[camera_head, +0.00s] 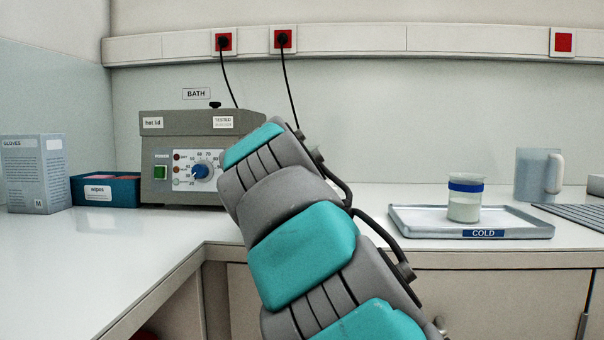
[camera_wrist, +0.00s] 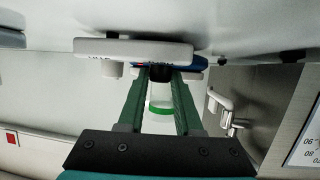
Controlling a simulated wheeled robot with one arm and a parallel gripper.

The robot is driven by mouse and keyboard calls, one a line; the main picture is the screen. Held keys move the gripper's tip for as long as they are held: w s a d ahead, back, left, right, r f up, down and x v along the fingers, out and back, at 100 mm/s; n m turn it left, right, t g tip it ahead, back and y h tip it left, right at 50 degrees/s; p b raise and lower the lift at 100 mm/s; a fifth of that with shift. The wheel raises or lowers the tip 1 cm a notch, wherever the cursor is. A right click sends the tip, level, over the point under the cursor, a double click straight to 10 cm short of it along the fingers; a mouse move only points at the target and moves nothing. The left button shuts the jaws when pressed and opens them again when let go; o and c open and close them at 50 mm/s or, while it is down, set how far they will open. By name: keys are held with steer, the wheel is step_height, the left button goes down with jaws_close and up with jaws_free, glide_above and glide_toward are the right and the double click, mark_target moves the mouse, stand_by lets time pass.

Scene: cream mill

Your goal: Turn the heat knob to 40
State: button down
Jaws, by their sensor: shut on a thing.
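The heat knob (camera_head: 201,171) is a blue dial with a light pointer mark, on the front panel of the grey bath unit (camera_head: 150,180) in the head view. Numbers ring it; the exact setting is too small to read. My arm covers the unit's right side and hides my gripper in that view. In the wrist view my gripper (camera_wrist: 160,76) has two green fingers. It appears shut on a pale cylinder with a green band (camera_wrist: 160,109), seen between the fingers. No finger shows on the knob in the head view.
A gloves box (camera_head: 35,175) and a blue wipes box (camera_head: 107,188) stand left of the bath unit. A COLD tray (camera_head: 420,228) with a blue-banded beaker (camera_head: 465,203) and a mug (camera_head: 532,175) are at right. Two cords hang behind the unit.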

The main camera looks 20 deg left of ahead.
steer(key=shift+a+r+m+h+p, duration=0.2)
steer(key=shift+m+h+p, duration=0.5)
steer(key=shift+p, duration=0.75)
steer(key=shift+a+r+m+h+p, duration=0.15)
steer(key=shift+m+h+p, duration=0.55)
steer(key=shift+p, duration=0.7)
steer(key=shift+f+m+h+p, duration=0.2)
steer(key=shift+m+h+p, duration=0.2)
steer(key=shift+h+p, duration=0.45)
steer(key=c, duration=0.6)
jaws_free()
steer(key=shift+f, duration=0.1)
steer(key=v, duration=0.7)
steer(key=shift+s+r+b, duration=0.2)
steer(key=shift+s+b, duration=0.15)
steer(key=shift+b, duration=0.05)
